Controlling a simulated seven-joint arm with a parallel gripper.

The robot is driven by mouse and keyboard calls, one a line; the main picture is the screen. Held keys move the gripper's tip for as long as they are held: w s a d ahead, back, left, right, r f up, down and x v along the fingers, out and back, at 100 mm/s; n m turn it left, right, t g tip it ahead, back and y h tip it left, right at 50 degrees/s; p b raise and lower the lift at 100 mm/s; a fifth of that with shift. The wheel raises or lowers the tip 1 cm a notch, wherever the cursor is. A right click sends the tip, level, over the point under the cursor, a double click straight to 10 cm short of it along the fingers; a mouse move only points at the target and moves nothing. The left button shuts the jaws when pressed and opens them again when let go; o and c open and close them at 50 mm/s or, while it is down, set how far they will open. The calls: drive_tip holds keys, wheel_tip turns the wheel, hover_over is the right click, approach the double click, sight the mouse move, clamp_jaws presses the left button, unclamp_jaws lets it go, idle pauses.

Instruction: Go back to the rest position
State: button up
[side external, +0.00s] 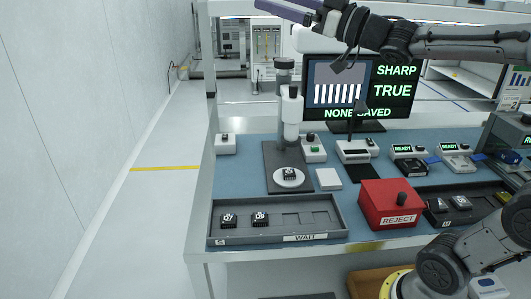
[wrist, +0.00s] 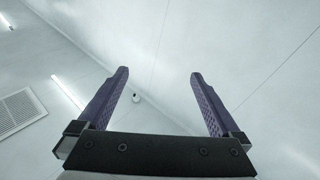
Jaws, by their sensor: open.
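My gripper (side external: 283,12) is raised high above the bench at the top of the side external view, pointing left. In the wrist view its two purple fingers (wrist: 159,78) stand wide apart with nothing between them. Behind them are only the pale wall and ceiling. My gripper touches nothing and is far from all objects on the bench.
The blue-topped bench (side external: 237,172) holds a WAIT tray (side external: 213,228) with two dark chips, a microscope (side external: 291,112) with a chip on its round stage, a red REJECT box (side external: 386,199) and several READY devices. A monitor (side external: 392,105) reads SHARP, TRUE. Air around my gripper is clear.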

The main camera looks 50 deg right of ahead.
drive_tip(key=s+a+f+m+g+h, duration=0.1)
drive_tip(key=s+f+g+h, duration=0.1)
drive_tip(key=s+f+g, duration=0.5)
drive_tip(key=s+f+m+g+h, duration=0.2)
drive_tip(key=s+f+g, duration=0.5)
drive_tip(key=s+f, duration=1)
wheel_tip(320, 180, down, 7)
drive_tip(key=shift+a+r+m+g, duration=0.1)
drive_tip(key=shift+a+m+g, duration=0.2)
drive_tip(key=shift+a, duration=0.05)
drive_tip(key=shift+w, duration=0.1)
idle(1.0)
